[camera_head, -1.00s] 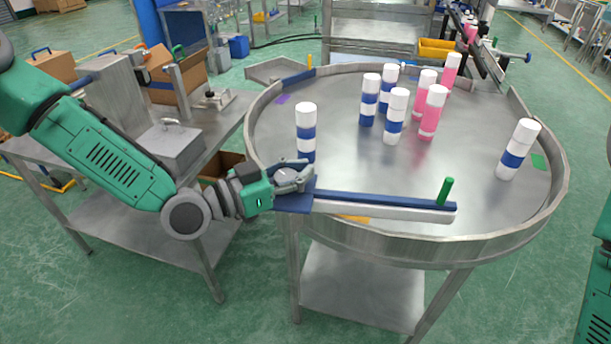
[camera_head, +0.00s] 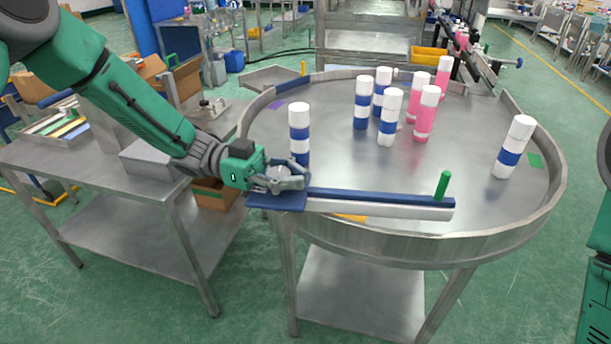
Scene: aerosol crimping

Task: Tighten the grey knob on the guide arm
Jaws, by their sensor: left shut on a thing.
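The guide arm (camera_head: 385,201) is a blue and white bar that lies across the near edge of the round steel table, with a green peg (camera_head: 442,186) upright near its right end. Its left end has a blue base plate (camera_head: 262,203). The grey knob (camera_head: 277,178) sits at that left end, partly hidden by the fingers. My left gripper (camera_head: 290,179) is shut on the knob, its fingers around it from the left. My right gripper is out of view; only part of a green arm shows at the right edge.
The round table (camera_head: 330,130) has a raised rim and carries several blue-and-white cans (camera_head: 388,118) and pink cans (camera_head: 427,115). One blue-and-white can (camera_head: 299,133) stands just behind my left gripper. A steel side table (camera_head: 90,178) stands at the left.

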